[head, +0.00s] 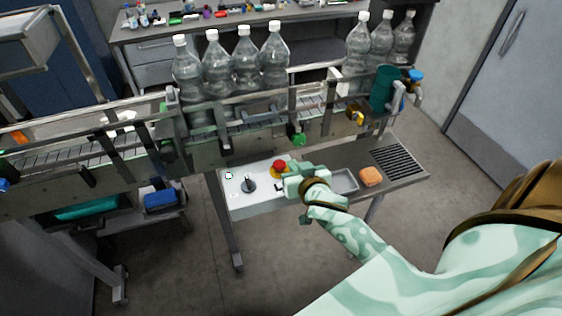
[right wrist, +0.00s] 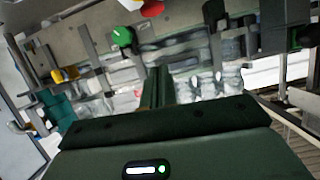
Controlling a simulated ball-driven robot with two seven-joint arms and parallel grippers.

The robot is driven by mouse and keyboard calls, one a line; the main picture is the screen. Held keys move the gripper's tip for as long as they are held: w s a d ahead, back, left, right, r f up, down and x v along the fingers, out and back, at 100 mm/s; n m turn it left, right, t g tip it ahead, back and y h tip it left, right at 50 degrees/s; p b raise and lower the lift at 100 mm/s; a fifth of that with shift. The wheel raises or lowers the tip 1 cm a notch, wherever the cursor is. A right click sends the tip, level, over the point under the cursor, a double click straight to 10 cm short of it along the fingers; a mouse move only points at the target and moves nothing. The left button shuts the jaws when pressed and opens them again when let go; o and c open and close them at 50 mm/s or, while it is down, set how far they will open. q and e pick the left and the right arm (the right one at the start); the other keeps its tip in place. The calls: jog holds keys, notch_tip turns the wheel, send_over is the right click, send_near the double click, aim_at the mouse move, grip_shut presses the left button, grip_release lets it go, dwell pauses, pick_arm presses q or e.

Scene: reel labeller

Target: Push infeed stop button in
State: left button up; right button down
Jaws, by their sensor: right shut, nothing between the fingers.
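The infeed stop button is a red mushroom head (head: 280,165) on a yellow base, on the pale control panel (head: 240,205) below the conveyor. My right gripper (head: 287,182) is shut and empty, just in front of the button and close to it. I cannot tell from the head view whether they touch. In the right wrist view the shut fingers (right wrist: 157,86) stand in the middle, and a red round part (right wrist: 152,8), probably the button, is cut by the top edge, apart from the fingers. My left gripper is not in view.
A black selector knob (head: 249,185) sits left of the button on the panel. An orange sponge (head: 371,176) lies right of the panel beside a drain grille (head: 400,161). The conveyor (head: 120,150) with several clear bottles (head: 247,65) runs behind. A green knob (head: 299,139) hangs below its rail.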

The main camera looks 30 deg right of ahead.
send_over(282, 168)
jog(key=f, duration=0.3)
jog(key=shift+w+d+f+b, duration=0.2)
jog(key=shift+w+f+b, duration=0.05)
jog(key=shift+w+b, duration=0.1)
jog(key=f, duration=0.3)
jog(key=shift+s+a+b, duration=0.15)
jog(key=shift+s+b, duration=0.1)
jog(key=shift+b, duration=0.15)
jog(key=shift+s+f, duration=0.2)
jog(key=shift+f, duration=0.25)
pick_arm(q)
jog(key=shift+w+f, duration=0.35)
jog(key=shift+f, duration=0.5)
pick_arm(e)
jog(key=shift+w, duration=0.1)
